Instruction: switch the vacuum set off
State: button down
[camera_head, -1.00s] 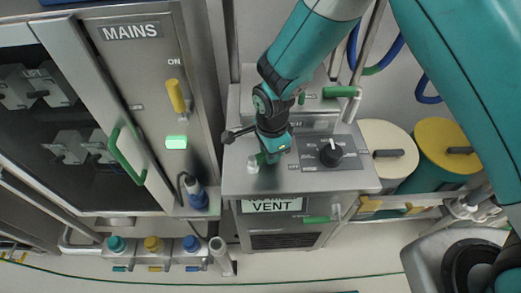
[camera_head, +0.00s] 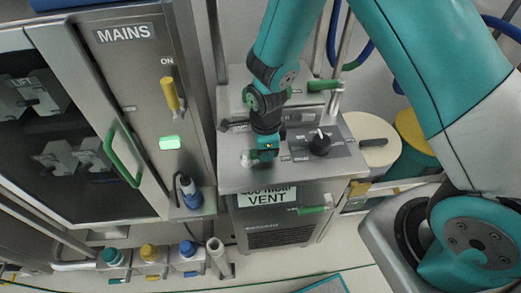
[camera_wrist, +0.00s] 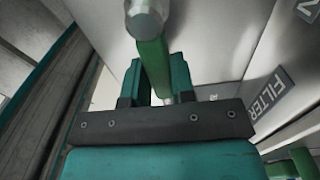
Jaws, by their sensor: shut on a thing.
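The steel cabinet (camera_head: 235,179) with the "VENT" label (camera_head: 266,196) stands in the middle of the head view. A black rotary knob (camera_head: 320,146) with a white pointer sits on its sloping top. My gripper (camera_head: 262,154) is low over the left part of that top. In the wrist view my gripper (camera_wrist: 156,88) is shut on a green lever (camera_wrist: 152,58) with a silver round end (camera_wrist: 146,18). The silver end (camera_head: 247,158) shows just left of my gripper in the head view. My fingers hide most of the lever there.
The "MAINS" cabinet (camera_head: 144,80) with a yellow handle (camera_head: 169,94) and lit green lamp (camera_head: 170,142) stands at left. A green handle (camera_head: 316,210) sticks out at the cabinet's front. Cream and yellow canisters (camera_head: 375,135) are at right. A "FILTER" label (camera_wrist: 270,94) shows in the wrist view.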

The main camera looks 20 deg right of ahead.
jog(key=shift+a, duration=0.1)
jog(key=c, duration=1)
grip_release()
jog(key=shift+o, duration=0.2)
notch_tip(320, 180, up, 18)
jog(key=b, duration=0.1)
jog(key=shift+f+b, duration=0.25)
jog(key=shift+b, duration=0.1)
